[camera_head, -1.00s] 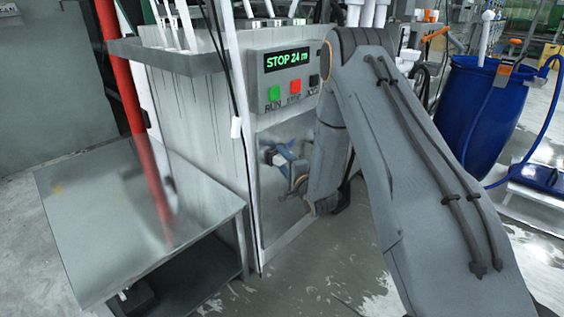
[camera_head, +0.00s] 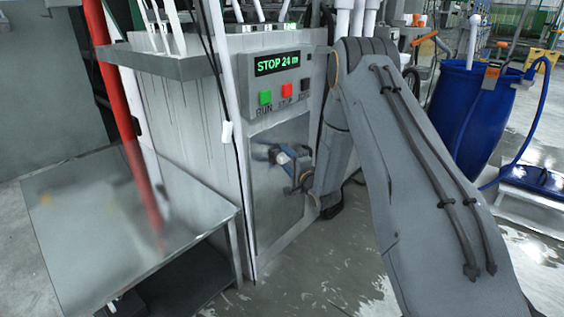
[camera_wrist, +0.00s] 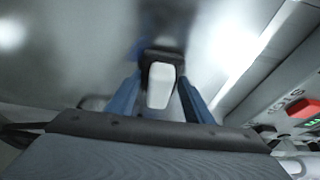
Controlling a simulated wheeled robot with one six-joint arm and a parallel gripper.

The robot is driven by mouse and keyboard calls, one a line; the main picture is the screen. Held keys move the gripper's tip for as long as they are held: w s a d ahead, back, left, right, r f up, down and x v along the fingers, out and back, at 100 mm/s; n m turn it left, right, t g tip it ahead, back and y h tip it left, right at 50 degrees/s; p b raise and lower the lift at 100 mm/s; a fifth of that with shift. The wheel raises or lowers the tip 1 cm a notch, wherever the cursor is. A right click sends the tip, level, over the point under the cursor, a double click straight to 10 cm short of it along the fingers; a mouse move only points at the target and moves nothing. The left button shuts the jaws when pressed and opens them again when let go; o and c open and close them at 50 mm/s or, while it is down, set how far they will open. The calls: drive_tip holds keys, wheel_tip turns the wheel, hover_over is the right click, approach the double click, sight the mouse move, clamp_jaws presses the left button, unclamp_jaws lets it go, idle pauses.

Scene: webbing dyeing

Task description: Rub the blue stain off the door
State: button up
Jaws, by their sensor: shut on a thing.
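The door (camera_head: 270,215) is a grey metal panel low on the machine's front, below the buttons. It fills much of the wrist view (camera_wrist: 60,60) as a shiny grey surface. My gripper (camera_head: 283,155) is in front of its upper part. In the wrist view my gripper's blue fingers (camera_wrist: 160,88) are shut on a white block (camera_wrist: 160,85) with a dark far edge, at or very near the door. A dark bluish smudge shows beyond the block; I cannot tell whether it is stain or reflection.
A control box (camera_head: 277,80) with a green STOP display and green, red and dark buttons is above the door. A metal table (camera_head: 90,220) stands left, by a red pipe (camera_head: 125,120). A blue barrel (camera_head: 475,110) stands right. Wet floor lies in front.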

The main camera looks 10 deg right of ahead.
drive_tip(key=w+d, duration=0.2)
drive_tip(key=d, duration=0.1)
drive_tip(key=w+d+b, duration=0.1)
drive_tip(key=shift+w+d, duration=0.25)
drive_tip(key=shift+d, duration=0.15)
idle(0.4)
drive_tip(key=shift+s+a+r+p, duration=0.1)
drive_tip(key=shift+s+a+p, duration=0.4)
drive_tip(key=shift+a, duration=0.3)
drive_tip(key=shift+s+a+p, duration=0.4)
drive_tip(key=shift+s+a, duration=0.05)
drive_tip(key=shift+a, duration=0.35)
drive_tip(key=shift+s+a+p, duration=0.35)
drive_tip(key=shift+a, duration=0.35)
drive_tip(key=shift+c, duration=0.9)
drive_tip(key=shift+s+a+p, duration=1.65)
drive_tip(key=shift+s+a, duration=0.6)
drive_tip(key=shift+a, duration=0.3)
drive_tip(key=s+d+p, duration=0.2)
drive_tip(key=s+d, duration=0.1)
drive_tip(key=s, duration=0.2)
drive_tip(key=shift+d, duration=0.3)
